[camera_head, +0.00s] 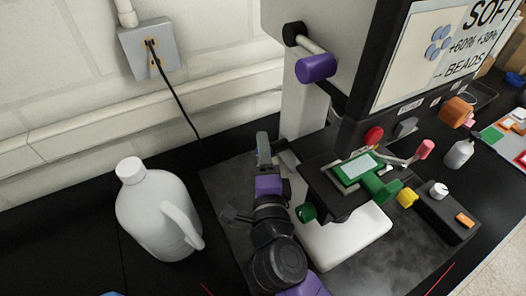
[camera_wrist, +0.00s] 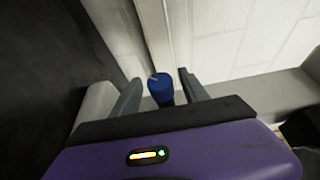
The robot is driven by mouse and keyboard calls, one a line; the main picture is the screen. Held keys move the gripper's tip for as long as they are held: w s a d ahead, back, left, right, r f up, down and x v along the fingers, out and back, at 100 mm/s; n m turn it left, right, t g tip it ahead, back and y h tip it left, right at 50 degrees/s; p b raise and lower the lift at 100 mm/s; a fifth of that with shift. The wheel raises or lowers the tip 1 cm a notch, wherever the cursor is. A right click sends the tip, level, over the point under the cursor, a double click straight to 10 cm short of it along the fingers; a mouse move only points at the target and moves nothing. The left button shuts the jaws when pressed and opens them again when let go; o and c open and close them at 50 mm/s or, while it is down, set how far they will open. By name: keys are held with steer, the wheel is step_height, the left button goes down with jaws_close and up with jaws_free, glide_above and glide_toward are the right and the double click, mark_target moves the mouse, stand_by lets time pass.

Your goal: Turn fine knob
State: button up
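A small blue cylindrical knob (camera_wrist: 161,90) shows in the wrist view between the two grey fingers of my gripper (camera_wrist: 159,90). A gap shows between the knob and each finger, and the gripper is open. How deep the knob lies between the fingertips is hard to tell. In the head view my gripper (camera_head: 264,148) reaches up beside the left side of the large machine (camera_head: 308,110), near its base. The blue knob cannot be made out there. No label shows which knob is the fine one.
A purple knob (camera_head: 317,68) juts from the machine above my gripper. A green knob (camera_head: 307,212) and a yellow knob (camera_head: 407,197) sit by the stage. A white jug (camera_head: 150,215) stands left of my arm. A black cord (camera_head: 172,90) hangs from the wall outlet (camera_head: 140,48).

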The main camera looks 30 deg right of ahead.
steer(key=b+v, duration=0.1)
steer(key=v, duration=0.7)
steer(key=shift+f, duration=0.1)
stand_by(0.4)
